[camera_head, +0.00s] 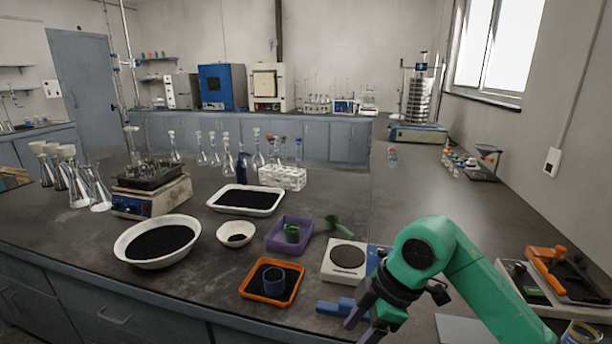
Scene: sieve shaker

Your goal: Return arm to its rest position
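My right arm, green with a dark wrist, reaches in from the lower right. Its gripper (366,325) points down at the bench's front edge, just in front of the white balance (345,260). The fingers are partly cut off by the bottom of the picture, so I cannot tell whether they are open or shut. No held thing is clearly visible there. My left arm and gripper are not in view. The sieve shaker (418,103), with its stack of metal sieves, stands far back on the right bench.
An orange tray (254,293) with a blue cup and a purple tray (272,240) with a green cup lie left of the balance. A blue object (332,307) lies beside the gripper. White bowls and glass flasks stand further left. Tools lie at right.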

